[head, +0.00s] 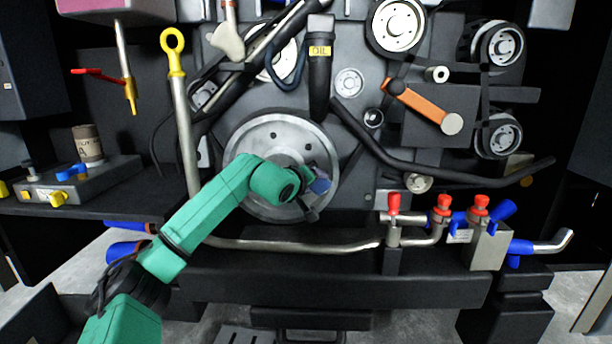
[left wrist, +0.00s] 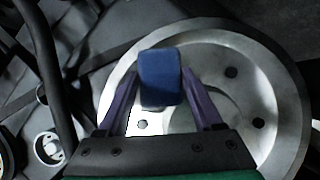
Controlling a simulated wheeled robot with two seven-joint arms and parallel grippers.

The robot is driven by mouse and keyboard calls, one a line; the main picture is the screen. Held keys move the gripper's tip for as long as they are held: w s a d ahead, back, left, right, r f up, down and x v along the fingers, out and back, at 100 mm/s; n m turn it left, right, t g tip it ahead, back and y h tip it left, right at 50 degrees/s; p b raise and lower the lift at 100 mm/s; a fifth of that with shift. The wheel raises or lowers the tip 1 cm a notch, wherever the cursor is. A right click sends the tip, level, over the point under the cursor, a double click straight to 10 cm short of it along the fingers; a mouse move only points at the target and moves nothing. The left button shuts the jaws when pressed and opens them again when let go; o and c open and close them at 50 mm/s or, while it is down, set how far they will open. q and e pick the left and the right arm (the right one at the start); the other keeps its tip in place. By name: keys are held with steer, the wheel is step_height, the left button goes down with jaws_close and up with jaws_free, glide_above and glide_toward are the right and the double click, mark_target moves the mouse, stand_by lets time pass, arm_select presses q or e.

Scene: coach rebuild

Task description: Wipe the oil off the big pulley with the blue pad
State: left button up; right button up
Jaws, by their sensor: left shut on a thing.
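The big pulley (head: 251,137) is a large grey metal disc with small dark holes, low in the middle of the engine. It fills much of the left wrist view (left wrist: 277,85). My left gripper (head: 311,190) is in front of the pulley's lower right part. Its purple fingers (left wrist: 158,95) are shut on the blue pad (left wrist: 160,66), which also shows in the head view (head: 320,185). I cannot tell whether the pad touches the pulley face. No clear oil mark shows on the visible face; my arm hides part of it. My right gripper is not in view.
A black oil filler tube (head: 319,75) stands above the pulley. A yellow-ringed dipstick (head: 178,90) is at its left. A black hose (head: 440,174) runs at the right. Red-capped valves (head: 443,204) stand at lower right. A metal pipe (head: 300,245) crosses below the pulley.

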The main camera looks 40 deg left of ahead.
arm_select(q)
steer(key=shift+w+d+r, duration=0.25)
steer(key=shift+d, duration=0.2)
steer(key=shift+w+d+f+p, duration=0.1)
steer(key=shift+d+f+p, duration=0.05)
steer(key=shift+p, duration=0.15)
steer(key=shift+w+p, duration=0.1)
steer(key=shift+p, duration=0.25)
steer(key=shift+a+f, duration=0.15)
steer(key=shift+a, duration=0.25)
steer(key=shift+s+a+r+p, duration=1.2)
steer(key=shift+a+r+p, duration=0.2)
steer(key=shift+r, duration=0.1)
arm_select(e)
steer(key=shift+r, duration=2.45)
